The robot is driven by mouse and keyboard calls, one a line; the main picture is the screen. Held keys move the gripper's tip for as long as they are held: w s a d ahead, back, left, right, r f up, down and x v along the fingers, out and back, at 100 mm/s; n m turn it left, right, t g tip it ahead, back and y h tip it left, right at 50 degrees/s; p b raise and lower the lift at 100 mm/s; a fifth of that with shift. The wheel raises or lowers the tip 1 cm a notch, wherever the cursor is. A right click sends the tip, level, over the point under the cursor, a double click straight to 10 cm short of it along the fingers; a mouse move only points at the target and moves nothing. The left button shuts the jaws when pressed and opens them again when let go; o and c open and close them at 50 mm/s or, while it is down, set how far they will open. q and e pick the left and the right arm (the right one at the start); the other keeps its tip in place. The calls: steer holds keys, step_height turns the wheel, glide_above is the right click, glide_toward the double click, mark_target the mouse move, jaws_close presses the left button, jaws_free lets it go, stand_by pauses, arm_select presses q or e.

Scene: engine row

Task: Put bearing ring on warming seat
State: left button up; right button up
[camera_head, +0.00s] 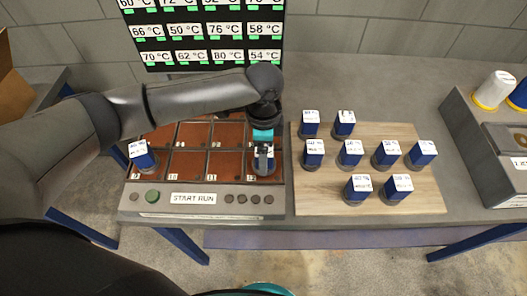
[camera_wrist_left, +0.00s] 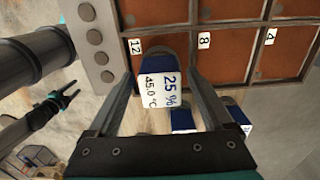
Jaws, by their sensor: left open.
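A blue bearing ring (camera_head: 264,167) with a white label stands on the front right seat of the warming plate (camera_head: 188,164). In the left wrist view the same ring (camera_wrist_left: 157,92) reads 25 % and 45.0 °C, and the seat beside it is marked 12. My left gripper (camera_head: 263,150) points down at it; in the wrist view its open fingers (camera_wrist_left: 160,78) stand on either side of the ring. Contact cannot be told. Another ring (camera_head: 144,157) stands on the front left seat. My right gripper (camera_wrist_left: 67,99) shows small in the wrist view, its fingers spread and empty.
Several labelled blue pieces (camera_head: 350,150) stand on a wooden board (camera_head: 310,200) right of the plate. A START RUN panel (camera_head: 193,199) with a green button lies along the plate's front. A temperature display (camera_head: 200,35) stands behind. A grey rack (camera_head: 480,140) is at far right.

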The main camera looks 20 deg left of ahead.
arm_select(q)
step_height(320, 180, up, 12)
steer(key=p, duration=0.1)
steer(key=shift+f, duration=0.25)
